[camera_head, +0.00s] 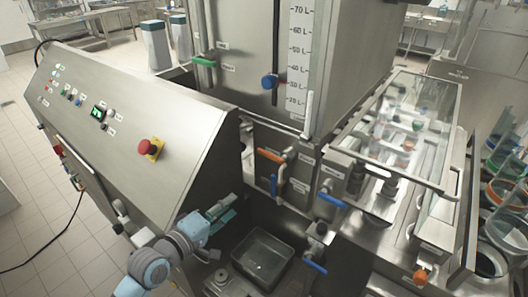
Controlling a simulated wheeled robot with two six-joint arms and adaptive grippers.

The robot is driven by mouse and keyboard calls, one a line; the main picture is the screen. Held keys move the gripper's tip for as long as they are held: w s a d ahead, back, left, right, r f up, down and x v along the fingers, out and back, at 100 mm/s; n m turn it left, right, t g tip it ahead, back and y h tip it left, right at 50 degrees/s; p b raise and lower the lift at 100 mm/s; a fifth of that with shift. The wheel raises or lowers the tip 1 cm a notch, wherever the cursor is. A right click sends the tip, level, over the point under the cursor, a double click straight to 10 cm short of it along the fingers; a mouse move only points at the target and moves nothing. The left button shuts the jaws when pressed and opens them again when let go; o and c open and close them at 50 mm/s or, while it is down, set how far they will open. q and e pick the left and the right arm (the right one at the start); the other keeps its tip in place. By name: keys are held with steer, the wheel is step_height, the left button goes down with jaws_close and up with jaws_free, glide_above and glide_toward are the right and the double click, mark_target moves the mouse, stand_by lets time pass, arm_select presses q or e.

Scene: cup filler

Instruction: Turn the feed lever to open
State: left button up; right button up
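The machine carries several levers, and the labels are too small for me to tell which is the feed lever. An orange-handled lever (271,155) and a blue lever (273,185) sit on pipes below the tank. Another blue lever (333,200) is to their right, and one more blue lever (315,267) is lower, beside the tray. A green-handled lever (204,62) is high on the left. My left gripper (225,214) is in front of the console, left of the pipe levers and apart from them. Its fingers look close together, their gap unclear. My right gripper is out of view.
A sloped steel console (130,110) with a red emergency button (148,147) fills the left. A metal tray (263,258) lies below the pipes. A glass-lidded cup unit (405,125) stands right. A tank (300,60) with a scale rises behind.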

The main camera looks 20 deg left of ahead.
arm_select(q)
steer(key=n+t+h, duration=0.2)
glide_toward(263, 154)
steer(key=b+x, duration=0.1)
steer(key=x, duration=0.9)
steer(key=shift+w+d, duration=0.2)
steer(key=shift+w, duration=0.1)
steer(key=shift+c, duration=0.6)
jaws_close()
